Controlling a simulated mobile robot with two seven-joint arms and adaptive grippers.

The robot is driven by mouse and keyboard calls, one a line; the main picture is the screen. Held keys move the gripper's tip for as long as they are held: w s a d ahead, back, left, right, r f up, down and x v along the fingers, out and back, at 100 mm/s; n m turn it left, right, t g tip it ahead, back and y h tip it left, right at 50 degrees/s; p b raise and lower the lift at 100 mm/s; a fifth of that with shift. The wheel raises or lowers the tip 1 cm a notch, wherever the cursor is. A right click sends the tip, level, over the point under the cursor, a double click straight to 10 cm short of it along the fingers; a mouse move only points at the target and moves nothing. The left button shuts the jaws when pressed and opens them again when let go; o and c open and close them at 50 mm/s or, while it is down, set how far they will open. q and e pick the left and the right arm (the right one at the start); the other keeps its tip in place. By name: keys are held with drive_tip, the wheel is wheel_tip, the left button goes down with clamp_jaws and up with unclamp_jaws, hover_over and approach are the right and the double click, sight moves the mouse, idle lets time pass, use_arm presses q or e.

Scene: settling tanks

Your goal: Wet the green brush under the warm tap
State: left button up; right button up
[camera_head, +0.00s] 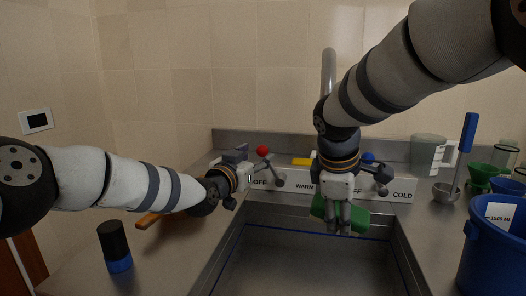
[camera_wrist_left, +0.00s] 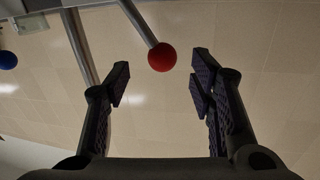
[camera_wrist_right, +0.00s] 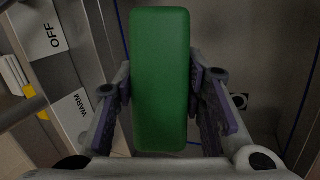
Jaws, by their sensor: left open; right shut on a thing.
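My right gripper (camera_head: 339,222) is shut on the green brush (camera_head: 356,216) and holds it over the sink (camera_head: 310,262). The brush (camera_wrist_right: 160,80) lies between both fingers in the right wrist view. My left gripper (camera_head: 260,176) is open and empty beside the red-knobbed lever (camera_head: 262,151) at the warm side of the panel. In the left wrist view the red knob (camera_wrist_left: 162,57) is between the open fingertips, apart from both. The tap's grey spout (camera_head: 328,75) rises behind my right arm; its outlet is hidden. I see no water.
A panel (camera_head: 305,188) reads OFF, WARM and COLD. A blue knob (camera_head: 368,157) is at its cold side. A black and blue bottle (camera_head: 115,246) stands on the left counter. A jug (camera_head: 428,153), ladle cup (camera_head: 446,191) and blue bucket (camera_head: 493,250) stand right.

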sight(261, 153)
use_arm(q)
drive_tip(key=x, duration=0.4)
drive_tip(key=shift+w+d, duration=0.15)
drive_tip(key=shift+w, duration=0.1)
drive_tip(key=shift+w+d, duration=0.1)
drive_tip(key=shift+w, duration=0.35)
